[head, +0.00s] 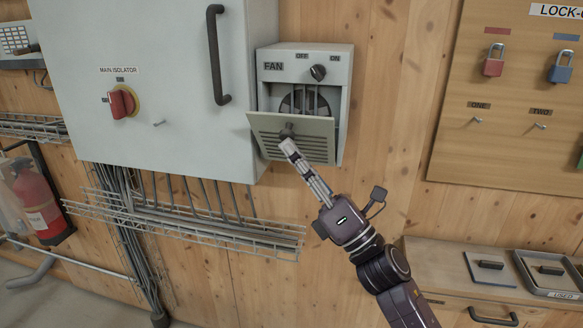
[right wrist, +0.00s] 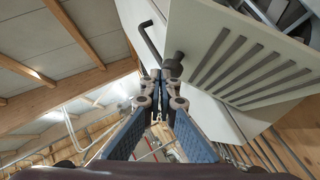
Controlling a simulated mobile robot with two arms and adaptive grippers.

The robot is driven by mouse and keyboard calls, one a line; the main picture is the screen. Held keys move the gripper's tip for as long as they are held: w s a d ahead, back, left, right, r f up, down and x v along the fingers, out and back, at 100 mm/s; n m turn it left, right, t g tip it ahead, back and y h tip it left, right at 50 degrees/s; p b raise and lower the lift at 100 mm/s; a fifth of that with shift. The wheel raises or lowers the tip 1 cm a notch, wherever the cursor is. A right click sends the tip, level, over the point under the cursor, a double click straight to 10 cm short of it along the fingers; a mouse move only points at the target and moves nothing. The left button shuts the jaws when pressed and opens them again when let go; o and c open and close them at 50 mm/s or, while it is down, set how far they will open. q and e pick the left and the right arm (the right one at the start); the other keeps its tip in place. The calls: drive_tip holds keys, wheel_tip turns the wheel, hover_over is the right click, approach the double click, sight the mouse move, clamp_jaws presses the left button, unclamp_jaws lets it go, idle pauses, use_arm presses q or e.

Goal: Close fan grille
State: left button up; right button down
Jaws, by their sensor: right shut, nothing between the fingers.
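The fan grille (head: 312,146) is a slatted grey flap on the front of the fan box (head: 341,98). It stands tilted outward, with its top edge away from the box, so the opening shows above it. The dark fan (head: 298,100) is visible inside. A dark knob (head: 287,131) sits on the grille's front near the top. My right gripper (head: 288,147) is shut and empty, its tips right by the knob. In the right wrist view the grille (right wrist: 240,65) and knob (right wrist: 175,62) are beside the closed fingers (right wrist: 160,76); contact is unclear. My left gripper is not in view.
A large grey cabinet (head: 165,60) with a red isolator switch (head: 122,102) and dark handle (head: 215,55) adjoins the box on the left. A wire cable tray (head: 190,222) runs below. A padlock board (head: 510,110) hangs at right, above a wooden counter (head: 445,262).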

sight(295, 120)
drive_tip(key=shift+w+d+r, duration=0.25)
drive_tip(key=shift+w+r, duration=0.75)
drive_tip(key=shift+r, duration=0.2)
drive_tip(key=shift+w+d+r+b, duration=0.3)
drive_tip(key=shift+w+r+b, duration=0.3)
drive_tip(key=shift+w+r, duration=0.35)
drive_tip(key=shift+w+d+r+b, duration=0.15)
drive_tip(key=shift+w+r+b, duration=0.2)
drive_tip(key=shift+w, duration=0.3)
drive_tip(key=shift+w+d+r+b, duration=0.2)
drive_tip(key=shift+w+r, duration=0.2)
drive_tip(key=shift+w, duration=0.3)
drive_tip(key=shift+w+d+r+b, duration=0.15)
drive_tip(key=shift+w+r+b, duration=0.2)
drive_tip(key=shift+w, duration=0.3)
